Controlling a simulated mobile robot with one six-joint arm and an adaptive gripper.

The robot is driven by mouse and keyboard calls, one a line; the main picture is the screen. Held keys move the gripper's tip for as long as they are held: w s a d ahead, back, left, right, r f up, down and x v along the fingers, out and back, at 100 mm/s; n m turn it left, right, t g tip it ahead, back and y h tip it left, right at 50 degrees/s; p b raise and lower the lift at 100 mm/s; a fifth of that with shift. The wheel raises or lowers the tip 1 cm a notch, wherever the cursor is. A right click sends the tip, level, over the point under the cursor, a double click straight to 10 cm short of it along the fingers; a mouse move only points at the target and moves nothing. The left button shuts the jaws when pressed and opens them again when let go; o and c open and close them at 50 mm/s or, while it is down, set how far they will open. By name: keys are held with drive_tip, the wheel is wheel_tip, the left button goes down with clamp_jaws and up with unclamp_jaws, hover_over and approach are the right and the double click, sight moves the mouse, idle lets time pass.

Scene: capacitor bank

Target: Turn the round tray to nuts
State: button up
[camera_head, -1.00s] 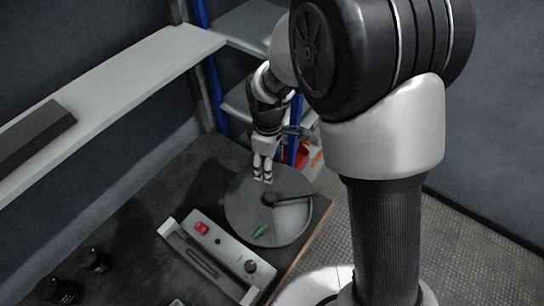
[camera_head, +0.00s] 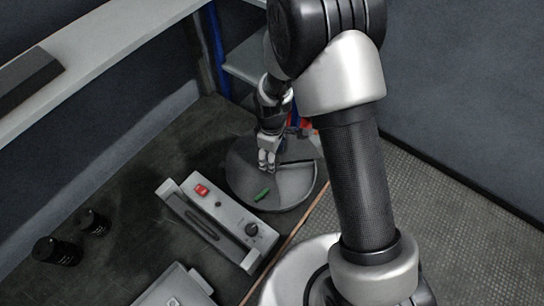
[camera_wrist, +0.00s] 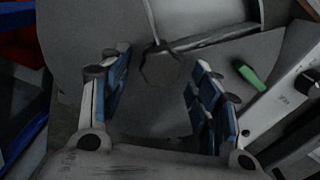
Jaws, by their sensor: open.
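The round grey tray (camera_head: 292,186) stands near the bench's right edge, with a raised rim. In the wrist view the tray (camera_wrist: 85,25) shows a dark faceted hub knob (camera_wrist: 160,66) with thin dividers running from it. A small green piece (camera_head: 262,194) lies on the tray; it also shows in the wrist view (camera_wrist: 249,75), right of the fingers. My gripper (camera_head: 267,164) points down over the tray's middle. In the wrist view my gripper (camera_wrist: 155,90) is open, its blue-padded fingers on either side of the knob's line. I cannot tell whether they touch it. My gripper hides the knob in the head view.
A grey control box (camera_head: 222,222) with a red switch (camera_head: 202,190) and a dark dial (camera_head: 251,229) sits close left of the tray. Two black cylinders (camera_head: 94,222) stand further left. A shelf with blue posts (camera_head: 214,40) rises behind. The bench behind the box is clear.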

drive_tip(key=shift+f, duration=0.3)
drive_tip(key=shift+c, duration=0.3)
clamp_jaws()
idle(0.3)
